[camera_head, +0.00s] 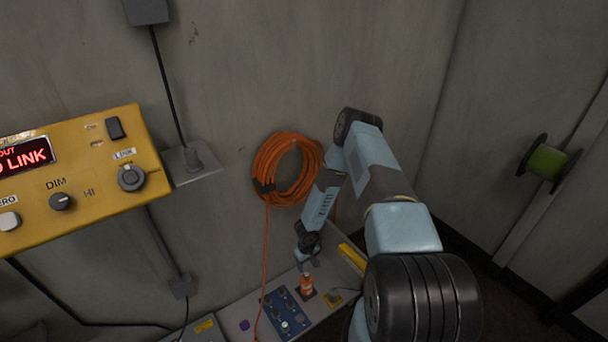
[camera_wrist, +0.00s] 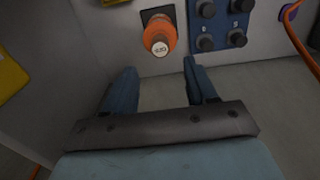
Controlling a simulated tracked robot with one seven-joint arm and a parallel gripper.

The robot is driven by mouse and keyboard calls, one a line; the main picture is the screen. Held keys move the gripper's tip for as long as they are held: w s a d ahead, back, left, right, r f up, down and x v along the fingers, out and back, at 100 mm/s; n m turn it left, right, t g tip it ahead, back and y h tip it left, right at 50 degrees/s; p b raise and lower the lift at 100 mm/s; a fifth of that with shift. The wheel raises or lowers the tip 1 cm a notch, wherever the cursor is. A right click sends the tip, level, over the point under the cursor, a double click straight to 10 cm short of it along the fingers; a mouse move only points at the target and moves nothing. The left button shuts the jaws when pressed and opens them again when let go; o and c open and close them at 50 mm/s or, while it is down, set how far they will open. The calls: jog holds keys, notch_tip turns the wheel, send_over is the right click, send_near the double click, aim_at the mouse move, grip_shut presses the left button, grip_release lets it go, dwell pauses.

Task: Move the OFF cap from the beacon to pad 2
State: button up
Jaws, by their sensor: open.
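The orange beacon (camera_head: 306,284) stands on a dark square base on the grey bench. In the wrist view the beacon (camera_wrist: 158,28) shows a pale round cap (camera_wrist: 160,48) with small dark lettering I cannot read surely. The blue board (camera_head: 272,299) beside it carries several dark round pieces and one pale one. It also shows in the wrist view (camera_wrist: 222,23), with white numbers too small to read surely. My gripper (camera_head: 308,262) is just above the beacon. In the wrist view my gripper (camera_wrist: 160,68) is open and empty, its fingertips apart, with the cap beyond them.
An orange hose coil (camera_head: 286,170) hangs on the wall, and its line runs down across the bench beside the blue board. A yellow control box (camera_head: 85,180) is at left. A yellow bar (camera_head: 352,256) lies at the bench's right. A purple piece (camera_head: 244,325) sits left of the board.

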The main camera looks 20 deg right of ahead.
aim_at(307, 274)
jog(key=shift+f, duration=4.05)
grip_shut()
jog(key=shift+r, duration=0.1)
jog(key=shift+r, duration=2.85)
